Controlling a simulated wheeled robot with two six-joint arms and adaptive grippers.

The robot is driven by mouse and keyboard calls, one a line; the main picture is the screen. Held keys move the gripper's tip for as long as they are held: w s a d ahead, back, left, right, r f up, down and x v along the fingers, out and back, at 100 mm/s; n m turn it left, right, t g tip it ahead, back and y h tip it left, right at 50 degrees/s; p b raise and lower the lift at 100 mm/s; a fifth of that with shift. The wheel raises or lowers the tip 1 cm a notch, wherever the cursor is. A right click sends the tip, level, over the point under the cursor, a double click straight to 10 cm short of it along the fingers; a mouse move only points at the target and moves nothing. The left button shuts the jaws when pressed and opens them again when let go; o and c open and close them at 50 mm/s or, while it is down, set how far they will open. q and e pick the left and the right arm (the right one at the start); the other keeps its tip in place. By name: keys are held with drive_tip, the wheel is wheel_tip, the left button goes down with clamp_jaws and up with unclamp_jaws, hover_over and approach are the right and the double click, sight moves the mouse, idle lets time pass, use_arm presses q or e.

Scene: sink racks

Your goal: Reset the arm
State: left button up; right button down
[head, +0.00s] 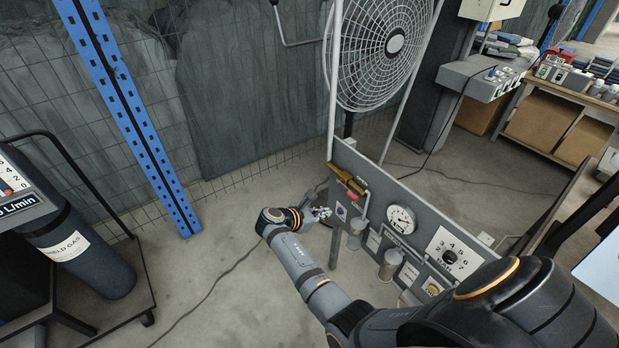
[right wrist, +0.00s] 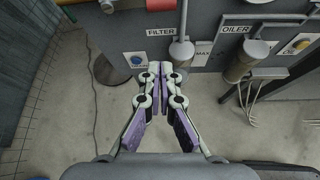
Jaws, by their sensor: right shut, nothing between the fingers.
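My right arm reaches in from the lower right of the head view. Its gripper (head: 321,213) is near the left end of a grey panel (head: 346,160). In the right wrist view my right gripper (right wrist: 160,68) is shut, with its fingertips together and nothing between them. The fingertips appear just below the panel's FILTER label (right wrist: 161,32), beside a grey cylinder under it (right wrist: 182,52). Whether they touch the panel cannot be told. My left gripper is not in view.
A gas cylinder (head: 85,255) on a cart is at left. The floor between is clear except for a cable.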

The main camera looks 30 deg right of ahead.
drive_tip(key=shift+s+d, duration=0.1)
drive_tip(key=s+a+f+m+y, duration=0.2)
drive_tip(key=s+f, duration=0.3)
drive_tip(key=f, duration=0.5)
drive_tip(key=s+a+f+m+y, duration=0.25)
drive_tip(key=s+f, duration=0.35)
drive_tip(key=f, duration=0.3)
drive_tip(key=s+a+f+m+y, duration=0.1)
drive_tip(key=s+f+y, duration=0.3)
drive_tip(key=f, duration=0.6)
drive_tip(key=s+f+m, duration=0.3)
drive_tip(key=s+m, duration=0.1)
drive_tip(key=s, duration=0.5)
drive_tip(key=s+a+f+m+y, duration=0.1)
drive_tip(key=s+f+m, duration=0.3)
drive_tip(key=s, duration=0.5)
drive_tip(key=s+f+m+y, duration=0.1)
drive_tip(key=s+f+m, duration=0.2)
drive_tip(key=s, duration=0.6)
drive_tip(key=shift+a+f+m, duration=0.15)
drive_tip(key=shift+f+m, duration=0.25)
drive_tip(key=shift+m, duration=0.35)
drive_tip(key=shift+s+y, duration=0.1)
drive_tip(key=shift+y, duration=0.15)
